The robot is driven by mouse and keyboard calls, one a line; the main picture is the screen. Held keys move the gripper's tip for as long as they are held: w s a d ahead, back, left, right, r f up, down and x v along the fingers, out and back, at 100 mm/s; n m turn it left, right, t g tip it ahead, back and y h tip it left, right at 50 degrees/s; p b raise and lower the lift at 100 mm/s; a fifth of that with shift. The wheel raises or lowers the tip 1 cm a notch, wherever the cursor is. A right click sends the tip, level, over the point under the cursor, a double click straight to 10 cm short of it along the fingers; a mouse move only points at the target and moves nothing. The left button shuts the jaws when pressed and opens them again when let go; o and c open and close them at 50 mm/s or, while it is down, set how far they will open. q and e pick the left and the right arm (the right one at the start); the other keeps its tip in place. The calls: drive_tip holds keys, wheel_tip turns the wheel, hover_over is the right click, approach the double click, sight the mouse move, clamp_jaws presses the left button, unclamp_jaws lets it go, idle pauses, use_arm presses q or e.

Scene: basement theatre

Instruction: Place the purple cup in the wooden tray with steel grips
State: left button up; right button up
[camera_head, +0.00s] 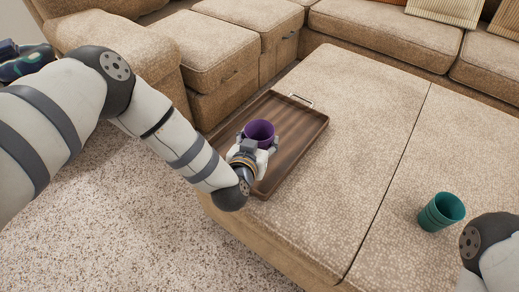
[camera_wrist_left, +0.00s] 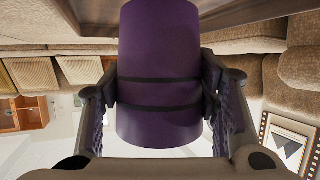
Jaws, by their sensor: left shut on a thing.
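The purple cup (camera_head: 260,131) is held by my left gripper (camera_head: 256,146) over the wooden tray (camera_head: 300,128), near the tray's left part. In the left wrist view the cup (camera_wrist_left: 160,75) fills the space between the two fingers (camera_wrist_left: 160,100), which touch it on both sides. The tray is brown with a raised rim, and one steel grip (camera_head: 301,100) shows at its far end. The near end is partly hidden by my left arm. I cannot tell whether the cup touches the tray floor. My right gripper is out of view.
The tray lies on a beige patterned ottoman (camera_head: 370,105). A teal cup (camera_head: 441,211) stands at the ottoman's right, close to part of my right arm. Beige sofas (camera_head: 205,50) stand behind and left. The tray's far half is empty.

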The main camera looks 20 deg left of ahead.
use_arm(q)
drive_tip(key=shift+w+f, duration=0.3)
drive_tip(key=shift+f, duration=0.2)
drive_tip(key=shift+w+a+f+b, duration=0.15)
drive_tip(key=shift+f+b, duration=0.3)
drive_tip(key=shift+f, duration=0.5)
drive_tip(key=shift+w+f+b, duration=0.1)
drive_tip(key=shift+f+b, duration=0.3)
drive_tip(key=shift+f, duration=0.5)
drive_tip(key=o, duration=1.1)
drive_tip(key=shift+r, duration=0.15)
drive_tip(key=shift+s+r, duration=0.2)
drive_tip(key=p+v, duration=0.3)
drive_tip(key=v, duration=0.7)
drive_tip(key=shift+s+r+p, duration=0.1)
drive_tip(key=shift+s+p, duration=0.2)
drive_tip(key=shift+p, duration=0.1)
drive_tip(key=shift+s+r, duration=0.1)
drive_tip(key=shift+s, duration=0.4)
